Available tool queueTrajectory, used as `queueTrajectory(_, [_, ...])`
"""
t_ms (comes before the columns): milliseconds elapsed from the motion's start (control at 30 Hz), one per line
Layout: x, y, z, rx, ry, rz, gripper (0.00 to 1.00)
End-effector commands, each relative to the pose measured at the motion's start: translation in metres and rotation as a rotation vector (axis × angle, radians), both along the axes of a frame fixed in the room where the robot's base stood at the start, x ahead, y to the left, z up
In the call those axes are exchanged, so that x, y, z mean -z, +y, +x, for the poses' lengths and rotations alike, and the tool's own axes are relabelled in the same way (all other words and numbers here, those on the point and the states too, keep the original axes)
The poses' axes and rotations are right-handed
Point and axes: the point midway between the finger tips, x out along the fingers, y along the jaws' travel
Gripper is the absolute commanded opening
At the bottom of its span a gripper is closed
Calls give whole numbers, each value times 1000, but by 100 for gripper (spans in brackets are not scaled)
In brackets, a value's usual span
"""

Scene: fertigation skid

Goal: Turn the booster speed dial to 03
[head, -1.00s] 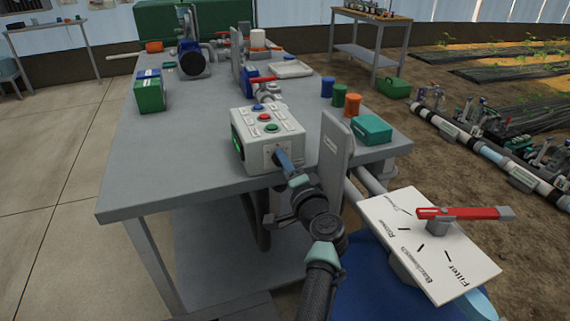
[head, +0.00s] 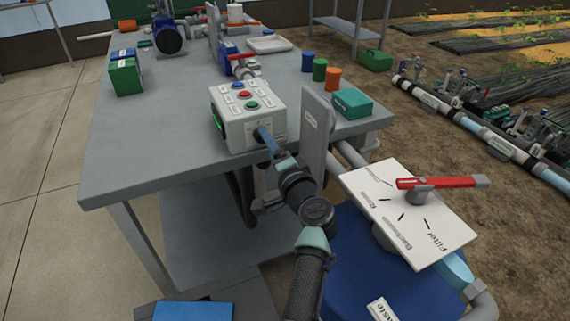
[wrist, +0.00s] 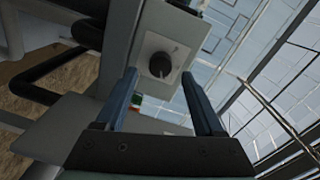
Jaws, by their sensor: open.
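A white control box (head: 236,130) stands near the table's front edge in the head view, with coloured buttons on top. In the wrist view a round dark dial (wrist: 160,65) with a pale pointer mark sits on its white face (wrist: 182,42). The scale around the dial is too small to read. My gripper (wrist: 160,76) is open, with one finger on each side of the dial in the picture. Whether the fingertips touch it cannot be told. In the head view my gripper (head: 267,138) is at the box's front face and hides the dial.
An upright grey plate (head: 317,135) stands right of my gripper. A valve board with a red lever (head: 435,183) is over a blue tank at right. Green, orange and blue caps and a teal box (head: 352,104) are on the table (head: 165,150).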

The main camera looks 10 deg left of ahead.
Motion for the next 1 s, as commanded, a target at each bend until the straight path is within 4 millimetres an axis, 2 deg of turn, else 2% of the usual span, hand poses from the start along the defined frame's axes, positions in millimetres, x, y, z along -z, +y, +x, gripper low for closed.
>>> queueTrajectory(300, [-3,-34,-51,3,1,-2,70])
queueTrajectory(500, [-3,-50,-77,2,3,-1,70])
queueTrajectory(700, [-4,-58,-88,1,1,0,70])
queueTrajectory(1000, [-4,-58,-89,0,1,0,70])
